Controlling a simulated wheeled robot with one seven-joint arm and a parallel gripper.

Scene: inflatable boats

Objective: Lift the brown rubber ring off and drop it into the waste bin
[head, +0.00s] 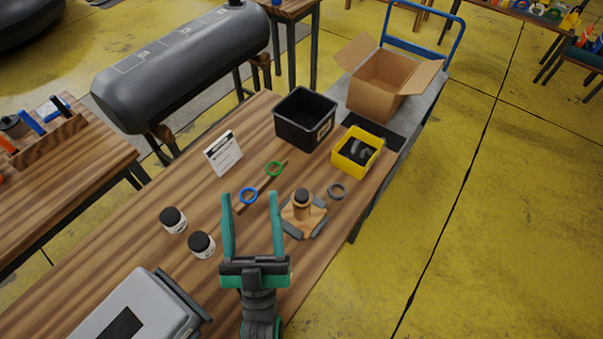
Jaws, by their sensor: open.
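A wooden fixture (293,215) with dark grey arms stands on the long table, bearing an upright brown cylindrical piece (302,204) with a dark top. The brown rubber ring is not clearly distinguishable; I cannot tell whether it is around this piece. A black open bin (305,118) with a label stands at the table's far end, seemingly the waste bin. My gripper (252,200) is open and empty, its teal fingers spread, to the left of the fixture in the picture.
A blue ring (248,195) and a green ring (274,168) are at a wooden strip. A grey ring (337,190) lies right of the fixture. A yellow bin (357,150), a white sign (222,153), two jars (173,220) and a grey-white case (135,308) occupy the table.

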